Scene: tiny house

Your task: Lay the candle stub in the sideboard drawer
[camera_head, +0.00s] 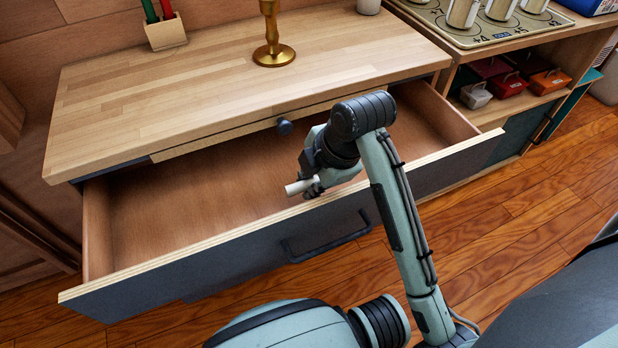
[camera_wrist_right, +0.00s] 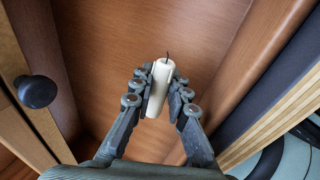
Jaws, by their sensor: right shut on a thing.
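The candle stub (camera_head: 299,187) is short and white, and my right gripper (camera_head: 312,186) is shut on it. In the right wrist view the candle stub (camera_wrist_right: 160,88) sits between the two fingers of the gripper (camera_wrist_right: 160,100), its dark wick showing at the top. The sideboard drawer (camera_head: 190,260) is pulled open, with a dark front and pale wooden rim. Its brown floor (camera_wrist_right: 160,35) shows bare behind the candle in the wrist view. The gripper is over the drawer opening, near the front wall. My left gripper is not in view.
The sideboard top (camera_head: 170,90) overhangs the back of the drawer, with a dark knob (camera_head: 284,127) at its front. A brass candlestick (camera_head: 272,45) and a pen holder (camera_head: 166,33) stand on top. A shelf with small boxes (camera_head: 507,84) stands at right.

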